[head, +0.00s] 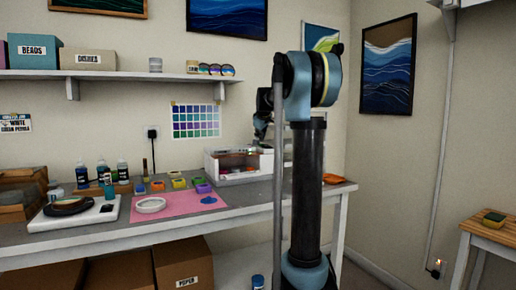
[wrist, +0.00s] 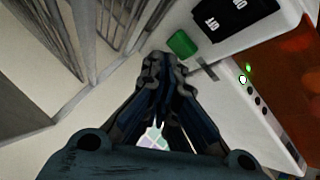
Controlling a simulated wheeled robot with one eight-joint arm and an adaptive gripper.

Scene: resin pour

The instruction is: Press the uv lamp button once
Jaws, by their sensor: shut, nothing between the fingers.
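The uv lamp (head: 238,177) is a white box with a clear front, standing at the right part of the workbench in the head view. In the wrist view its white casing (wrist: 225,68) carries a green rounded button (wrist: 183,44) beside a black label with white lettering. A lit green dot and a row of small dots show further along the casing. My gripper (wrist: 163,63) is shut and empty, its fingertips close beside the green button. I cannot tell whether they touch it. In the head view my gripper (head: 261,132) is small, above the lamp and partly hidden by my arm.
The workbench (head: 110,236) holds a pink mat (head: 180,207) with a white ring, several small coloured pots, bottles and a white scale (head: 72,214) to the left. An orange tray (head: 331,179) lies right of the lamp. A wall shelf (head: 130,75) hangs above.

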